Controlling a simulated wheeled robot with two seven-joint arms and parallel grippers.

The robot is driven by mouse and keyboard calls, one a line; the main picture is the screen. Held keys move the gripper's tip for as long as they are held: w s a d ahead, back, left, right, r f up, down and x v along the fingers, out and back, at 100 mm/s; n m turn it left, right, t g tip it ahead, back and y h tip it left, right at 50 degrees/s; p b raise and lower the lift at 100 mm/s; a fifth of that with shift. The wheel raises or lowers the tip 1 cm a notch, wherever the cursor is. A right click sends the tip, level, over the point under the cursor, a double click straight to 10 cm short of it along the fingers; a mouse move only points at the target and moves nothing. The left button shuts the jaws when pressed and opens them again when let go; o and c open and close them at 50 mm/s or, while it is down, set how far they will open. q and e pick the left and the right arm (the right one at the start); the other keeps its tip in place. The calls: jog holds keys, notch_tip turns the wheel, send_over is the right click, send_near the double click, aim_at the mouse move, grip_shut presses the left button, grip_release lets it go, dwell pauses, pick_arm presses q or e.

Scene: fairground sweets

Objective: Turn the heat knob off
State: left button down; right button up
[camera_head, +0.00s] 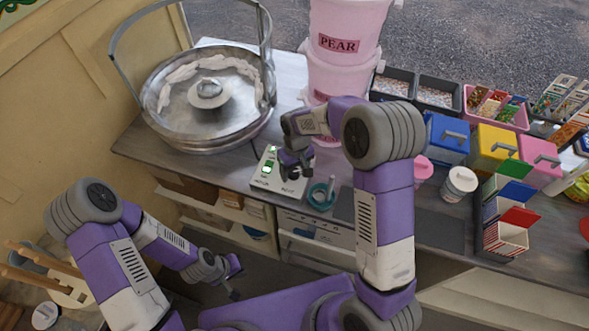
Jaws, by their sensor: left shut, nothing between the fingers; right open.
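A white control box (259,180) with green lit parts and small dark lettering on its face stands on the counter in front of the candy floss machine (150,125). My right gripper (297,171) is open and points down over the right part of the box. It covers that part, so I cannot make out the heat knob or whether the fingers touch it. My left gripper (234,284) is shut and empty, low in front of the counter and away from the box.
A teal ring-shaped item (321,195) lies just right of the box. Pink PEAR tubs (342,75) stand behind my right arm. Blue, yellow and pink boxes (447,138) and a striped carton (505,238) fill the right side. A dark mat (437,228) lies bare.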

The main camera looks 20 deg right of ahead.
jog(key=c, duration=1.1)
jog(key=shift+o, duration=0.2)
